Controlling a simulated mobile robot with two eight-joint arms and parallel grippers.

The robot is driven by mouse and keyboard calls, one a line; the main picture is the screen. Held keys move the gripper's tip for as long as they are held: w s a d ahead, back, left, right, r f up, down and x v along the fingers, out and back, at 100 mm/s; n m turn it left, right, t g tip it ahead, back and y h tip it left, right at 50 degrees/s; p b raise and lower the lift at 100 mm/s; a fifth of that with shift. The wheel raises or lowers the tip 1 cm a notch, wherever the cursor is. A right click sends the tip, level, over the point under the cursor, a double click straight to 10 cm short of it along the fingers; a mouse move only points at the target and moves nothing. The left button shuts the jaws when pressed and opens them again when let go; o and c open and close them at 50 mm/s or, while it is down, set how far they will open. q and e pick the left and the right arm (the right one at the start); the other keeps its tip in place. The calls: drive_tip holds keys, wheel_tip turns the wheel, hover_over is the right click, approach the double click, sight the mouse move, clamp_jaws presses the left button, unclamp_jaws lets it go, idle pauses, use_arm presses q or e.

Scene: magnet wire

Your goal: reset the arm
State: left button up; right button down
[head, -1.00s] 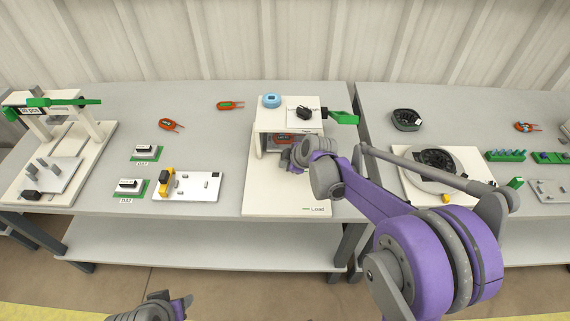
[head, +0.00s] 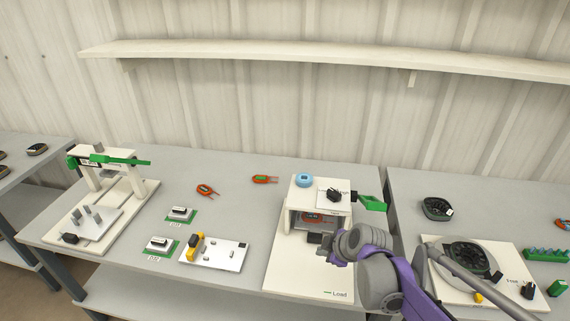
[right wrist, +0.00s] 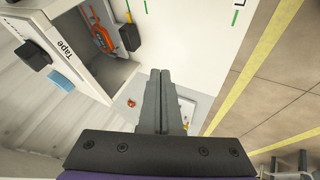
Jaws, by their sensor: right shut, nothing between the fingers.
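My right gripper (head: 340,256) is shut and empty, just in front of the white tape station and to the right of its opening. In the right wrist view its two fingers (right wrist: 161,76) lie together with nothing between them. The white station (head: 289,262) has a green lever (head: 372,203) on its right side. An orange part (head: 312,217) sits inside its opening and also shows in the right wrist view (right wrist: 103,36), beside a black block (right wrist: 130,37). My left gripper is out of view.
A blue roll (head: 304,180) stands on the station's top. To the left are a white fixture board (head: 225,258), two orange parts including one near the middle (head: 206,190), and a press with a green handle (head: 120,160). A round black fixture (head: 466,256) is at right. A shelf (head: 330,55) spans the wall.

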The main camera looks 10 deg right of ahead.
drive_tip(key=s+r+m+h+p, duration=0.1)
drive_tip(key=s+r+m+p, duration=0.1)
drive_tip(key=s, duration=0.6)
drive_tip(key=s+d+r+m+g+h+p, duration=0.1)
drive_tip(key=s+r+m+p, duration=0.2)
drive_tip(key=s+m, duration=0.4)
drive_tip(key=s+r+m+p, duration=0.2)
drive_tip(key=s+m+p, duration=0.2)
drive_tip(key=s, duration=0.6)
drive_tip(key=shift+d+r+m+h+p, duration=0.15)
drive_tip(key=shift+d+m+h+p, duration=0.15)
drive_tip(key=shift+h+p, duration=0.15)
